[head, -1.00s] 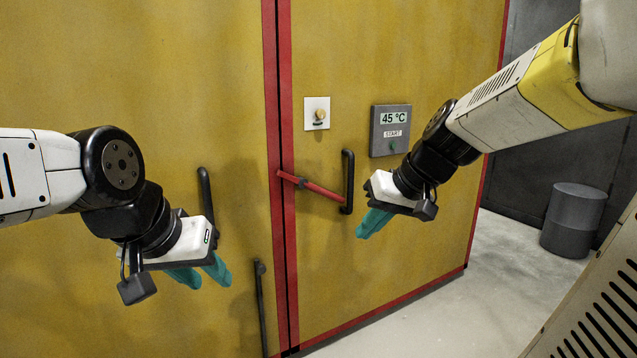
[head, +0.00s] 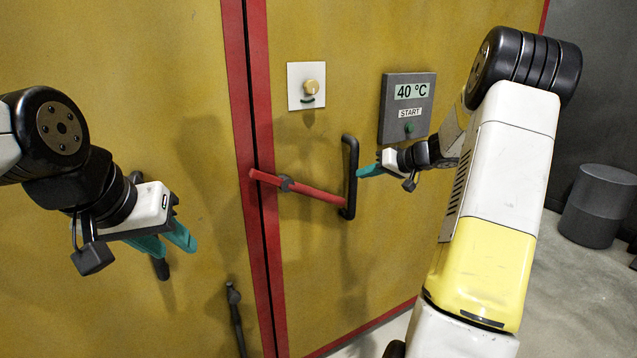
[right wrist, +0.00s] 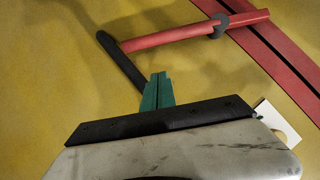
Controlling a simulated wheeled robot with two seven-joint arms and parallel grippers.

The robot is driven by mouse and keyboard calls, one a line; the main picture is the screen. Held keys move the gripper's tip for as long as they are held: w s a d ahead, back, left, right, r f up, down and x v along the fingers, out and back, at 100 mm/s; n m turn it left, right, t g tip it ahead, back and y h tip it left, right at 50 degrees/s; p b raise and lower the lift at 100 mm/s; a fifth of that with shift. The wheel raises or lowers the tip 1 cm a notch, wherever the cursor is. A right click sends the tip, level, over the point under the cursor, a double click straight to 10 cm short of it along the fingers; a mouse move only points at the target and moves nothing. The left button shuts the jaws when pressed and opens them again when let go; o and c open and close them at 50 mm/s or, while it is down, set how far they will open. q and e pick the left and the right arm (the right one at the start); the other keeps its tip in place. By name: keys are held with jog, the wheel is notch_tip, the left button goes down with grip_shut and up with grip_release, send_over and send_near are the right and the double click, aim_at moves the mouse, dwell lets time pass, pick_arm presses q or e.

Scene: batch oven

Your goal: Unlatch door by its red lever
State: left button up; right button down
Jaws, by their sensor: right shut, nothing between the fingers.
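The red lever (head: 314,191) lies across the seam of the yellow oven doors, sloping down to the right from a grey pivot. Its right end is by the black door handle (head: 351,177). The lever also shows at the top of the right wrist view (right wrist: 183,37), with the handle (right wrist: 123,61) below it. My right gripper (head: 362,172) is shut and empty, just right of the handle in the head view; I cannot tell if it touches. Its teal fingers (right wrist: 157,92) are together in the right wrist view. My left gripper (head: 172,242) is open and empty before the left door.
A panel (head: 408,107) reading 40 °C with a START button and a white plate with a brass knob (head: 307,86) are above the lever. A black bar (head: 236,318) is low on the left door. A grey bin (head: 597,207) stands on the floor at right.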

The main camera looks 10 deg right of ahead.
jog(key=shift+w, duration=0.15)
jog(key=shift+w+f, duration=0.1)
jog(key=s+f+x, duration=0.1)
jog(key=f+x, duration=0.1)
jog(key=x, duration=1)
jog(key=shift+s+a, duration=0.2)
jog(key=shift+a, duration=0.25)
jog(key=shift+f, duration=0.2)
